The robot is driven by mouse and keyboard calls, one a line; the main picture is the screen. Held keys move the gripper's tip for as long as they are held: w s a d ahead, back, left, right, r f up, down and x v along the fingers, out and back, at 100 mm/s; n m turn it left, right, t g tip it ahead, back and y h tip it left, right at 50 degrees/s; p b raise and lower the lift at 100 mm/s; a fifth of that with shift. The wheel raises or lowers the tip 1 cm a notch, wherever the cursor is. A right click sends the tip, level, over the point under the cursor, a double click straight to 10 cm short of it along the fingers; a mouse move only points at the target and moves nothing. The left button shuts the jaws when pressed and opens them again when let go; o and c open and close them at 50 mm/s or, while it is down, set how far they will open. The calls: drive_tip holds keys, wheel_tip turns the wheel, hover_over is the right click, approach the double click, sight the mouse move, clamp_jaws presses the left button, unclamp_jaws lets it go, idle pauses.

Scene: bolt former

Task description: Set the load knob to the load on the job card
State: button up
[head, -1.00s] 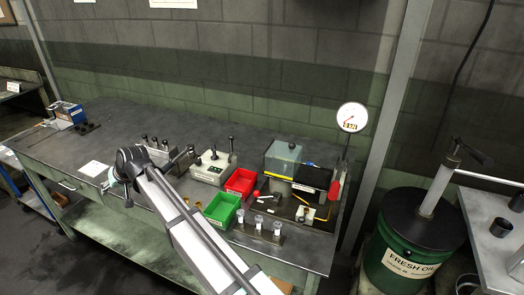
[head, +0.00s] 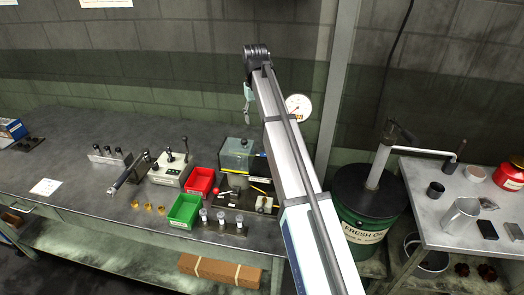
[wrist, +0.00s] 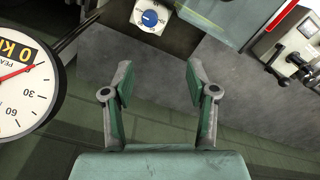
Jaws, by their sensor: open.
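The blue load knob (wrist: 150,17) sits on a white dial plate at the top of the wrist view, ahead of my gripper and apart from it. Its pointer and scale are too small to read surely. My gripper (wrist: 159,88) is open and empty, its two green fingers spread. In the head view my gripper (head: 247,100) hangs from the raised arm above the back of the bench, small and partly hidden. A white card (head: 46,187), perhaps the job card, lies on the bench at left; its writing is unreadable.
A round gauge (wrist: 20,85) marked kN is close on the left of the wrist view; my arm partly covers the same gauge (head: 298,104) in the head view. Red (head: 201,181) and green (head: 184,210) bins and a clear-covered machine (head: 236,155) stand on the bench.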

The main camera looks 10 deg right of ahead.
drive_tip(key=d, duration=0.2)
drive_tip(key=p, duration=0.4)
approach(264, 154)
wheel_tip(264, 154, down, 9)
drive_tip(key=shift+f, duration=0.1)
clamp_jaws()
